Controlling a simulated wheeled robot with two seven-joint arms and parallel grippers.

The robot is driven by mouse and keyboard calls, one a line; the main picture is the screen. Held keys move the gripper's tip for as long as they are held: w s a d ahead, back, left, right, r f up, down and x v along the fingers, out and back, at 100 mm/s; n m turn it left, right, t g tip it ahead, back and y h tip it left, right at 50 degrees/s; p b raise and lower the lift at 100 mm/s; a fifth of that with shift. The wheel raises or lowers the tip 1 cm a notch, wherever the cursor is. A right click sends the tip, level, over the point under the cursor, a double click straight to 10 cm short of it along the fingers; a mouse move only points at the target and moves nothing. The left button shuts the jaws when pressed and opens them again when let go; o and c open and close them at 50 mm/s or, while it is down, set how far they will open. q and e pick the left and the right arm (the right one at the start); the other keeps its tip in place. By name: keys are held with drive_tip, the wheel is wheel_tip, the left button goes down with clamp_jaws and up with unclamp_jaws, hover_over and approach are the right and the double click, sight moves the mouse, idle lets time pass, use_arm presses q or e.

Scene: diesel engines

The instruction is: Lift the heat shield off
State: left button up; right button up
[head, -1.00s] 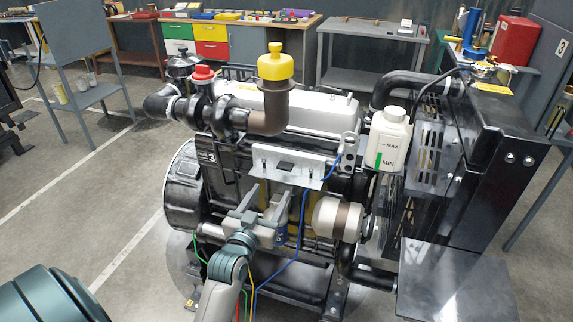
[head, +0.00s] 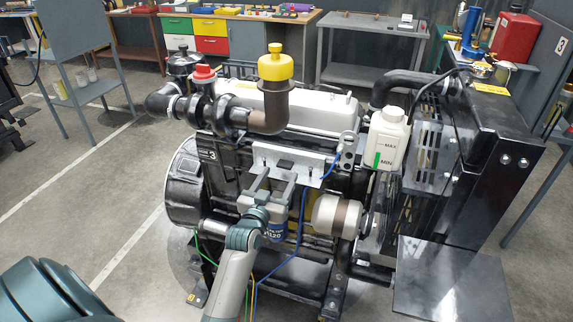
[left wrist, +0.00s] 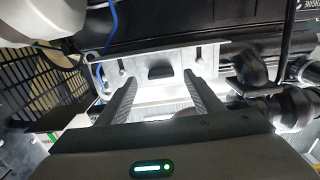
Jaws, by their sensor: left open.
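The heat shield is a bright metal plate (head: 300,166) with a small dark handle in its middle. It sits on the side of the engine, below the white cover. In the left wrist view the shield (left wrist: 180,65) and its dark handle (left wrist: 159,72) lie straight ahead of my fingers. My left gripper (head: 271,180) is open and empty, just below the shield in the head view. Its two fingers also show in the left wrist view (left wrist: 158,98), spread on either side of the handle and apart from it. My right gripper is not in view.
A blue cable (head: 301,215) hangs down beside the gripper. A white bottle (head: 388,138) stands to the right of the shield.

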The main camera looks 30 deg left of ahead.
sight(283, 168)
use_arm(q)
drive_tip(key=shift+w+a+r, duration=0.1)
drive_tip(key=shift+w+r, duration=0.1)
drive_tip(key=shift+w, duration=0.3)
drive_tip(key=p+x, duration=0.1)
drive_tip(key=x, duration=0.1)
drive_tip(key=shift+w+a+f, duration=0.1)
drive_tip(key=shift+w+a, duration=0.05)
drive_tip(key=shift+w, duration=0.25)
drive_tip(key=shift+w+a+f+p, duration=0.1)
drive_tip(key=shift+w+p, duration=0.2)
drive_tip(key=shift+w, duration=0.15)
clamp_jaws()
